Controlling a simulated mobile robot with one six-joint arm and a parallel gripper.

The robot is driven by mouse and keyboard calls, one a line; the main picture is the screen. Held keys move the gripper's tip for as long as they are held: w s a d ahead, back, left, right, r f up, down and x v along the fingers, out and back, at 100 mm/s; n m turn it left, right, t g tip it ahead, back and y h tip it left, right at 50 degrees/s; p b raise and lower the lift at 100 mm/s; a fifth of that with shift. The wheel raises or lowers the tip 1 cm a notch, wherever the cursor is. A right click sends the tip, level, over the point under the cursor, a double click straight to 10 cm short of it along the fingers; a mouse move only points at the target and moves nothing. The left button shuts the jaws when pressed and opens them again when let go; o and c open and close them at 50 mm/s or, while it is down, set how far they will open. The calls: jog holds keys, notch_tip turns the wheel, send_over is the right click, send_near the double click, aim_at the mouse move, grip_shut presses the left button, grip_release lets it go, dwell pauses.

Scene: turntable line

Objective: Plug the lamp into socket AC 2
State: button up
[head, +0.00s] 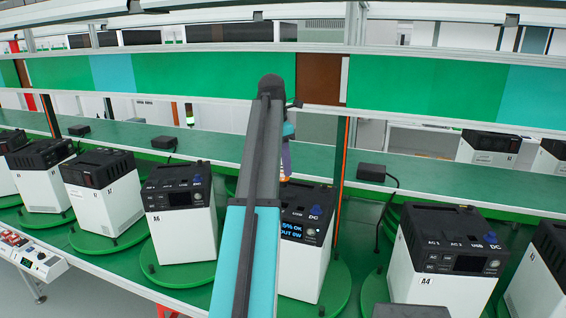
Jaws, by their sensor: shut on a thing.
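My arm reaches from the bottom centre to the power station in front of me. My gripper (285,165) shows only partly beside the arm, low over the back of that station. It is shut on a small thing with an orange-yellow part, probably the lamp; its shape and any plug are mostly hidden. The station (301,262) is a white box with a black top, a lit screen (292,230) and a blue knob by the label DC. Its left part, where AC sockets would be, is behind my arm. I cannot tell whether the held thing touches it.
Similar stations stand on green turntables, including A6 (182,235) to the left and A4 (440,285) to the right. A black adapter (371,172) with a cable lies on the green shelf behind. An upright post (342,180) stands right of my gripper.

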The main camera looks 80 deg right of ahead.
aim_at(283, 182)
jog(key=shift+f, duration=3.3)
jog(key=shift+f, duration=1.3)
jog(key=o, duration=1.3)
jog(key=shift+w+a+r+b, duration=0.2)
jog(key=shift+r+b, duration=0.25)
jog(key=shift+r, duration=1.15)
jog(key=shift+w+a+r+b, duration=0.15)
jog(key=shift+r+b, duration=0.25)
jog(key=shift+r, duration=1.15)
jog(key=shift+w+a+r+b, duration=0.15)
jog(key=shift+r+b, duration=0.3)
jog(key=shift+r, duration=1.15)
jog(key=shift+w+r+p, duration=0.25)
jog(key=shift+r+p, duration=0.9)
jog(key=shift+p, duration=0.05)
